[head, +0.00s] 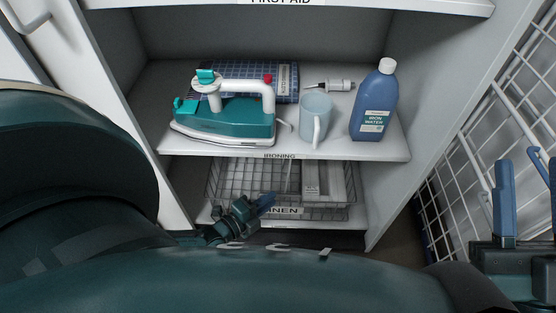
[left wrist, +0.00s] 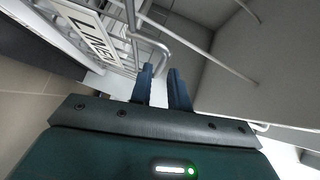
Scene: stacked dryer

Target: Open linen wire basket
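The linen wire basket (head: 230,182) sits on the bottom shelf of the open cabinet, under the ironing shelf. A white label reading LINEN is on its front, partly hidden by my left gripper. My left gripper (head: 266,201) is at the basket's front, beside the label. In the left wrist view, its two blue fingers (left wrist: 163,82) are apart, with the wire basket (left wrist: 127,50) and a bent metal rod just beyond them. I cannot tell whether they touch the rod. My right gripper (head: 528,175) is open and empty at the right edge of the head view.
The ironing shelf (head: 335,148) above holds a teal iron (head: 235,120), a mug (head: 314,117), a blue iron water bottle (head: 373,105), a small bottle and dark checked cloth. A white wire rack (head: 500,115) stands at right, near my right gripper. My left arm covers the lower left.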

